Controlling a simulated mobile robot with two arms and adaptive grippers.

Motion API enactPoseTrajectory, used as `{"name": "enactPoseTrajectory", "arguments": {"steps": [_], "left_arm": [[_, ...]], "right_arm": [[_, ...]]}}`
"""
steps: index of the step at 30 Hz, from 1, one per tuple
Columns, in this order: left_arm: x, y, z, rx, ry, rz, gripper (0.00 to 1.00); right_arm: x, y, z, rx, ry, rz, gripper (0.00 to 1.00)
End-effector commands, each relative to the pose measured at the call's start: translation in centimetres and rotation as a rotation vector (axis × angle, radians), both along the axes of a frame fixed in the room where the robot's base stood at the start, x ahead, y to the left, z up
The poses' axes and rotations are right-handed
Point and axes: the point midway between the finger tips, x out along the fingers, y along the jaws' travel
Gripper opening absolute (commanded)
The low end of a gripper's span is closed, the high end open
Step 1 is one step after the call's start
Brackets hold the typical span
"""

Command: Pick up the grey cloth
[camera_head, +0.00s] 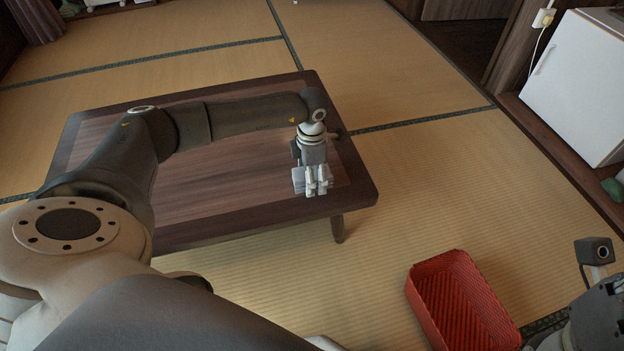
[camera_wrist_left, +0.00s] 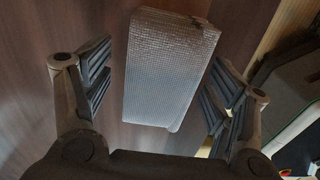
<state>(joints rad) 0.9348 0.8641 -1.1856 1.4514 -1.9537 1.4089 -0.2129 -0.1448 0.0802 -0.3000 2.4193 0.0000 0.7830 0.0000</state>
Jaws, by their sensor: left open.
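The grey cloth (camera_wrist_left: 165,70) lies folded in a small block on the dark wooden table. Its weave shows clearly in the left wrist view. My left gripper (camera_wrist_left: 160,75) is open, with one finger on each side of the cloth and a gap visible to the left. In the head view the left gripper (camera_head: 319,188) points down over the cloth (camera_head: 298,181), near the table's right front corner. The fingers hide part of the cloth there. Part of my right wrist (camera_head: 598,315) shows at the lower right edge; its fingers cannot be made out.
The low wooden table (camera_head: 215,205) stands on tatami. A red basket (camera_head: 427,306) sits on the floor at the front right and looks empty. A white cabinet (camera_head: 575,85) stands at the right wall. The floor between table and basket is clear.

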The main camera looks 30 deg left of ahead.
Motion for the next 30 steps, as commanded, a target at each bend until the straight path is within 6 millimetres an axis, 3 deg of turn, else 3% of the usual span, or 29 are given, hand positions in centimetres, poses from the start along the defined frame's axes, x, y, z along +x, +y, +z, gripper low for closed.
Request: {"name": "enactPoseTrajectory", "arguments": {"steps": [8,19,30], "left_arm": [[0.01,-0.01,-0.16,0.000,0.000,-0.001,0.77],[0.02,-0.02,-0.14,0.000,0.000,-0.001,0.30],[0.06,-0.02,0.48,0.000,-0.001,0.000,0.30]], "right_arm": [[0.02,0.02,0.11,0.000,-0.002,0.000,0.40],[0.03,0.03,0.08,-0.001,-0.001,0.000,0.40],[-0.03,0.01,0.35,0.001,-0.004,0.000,0.40]]}}
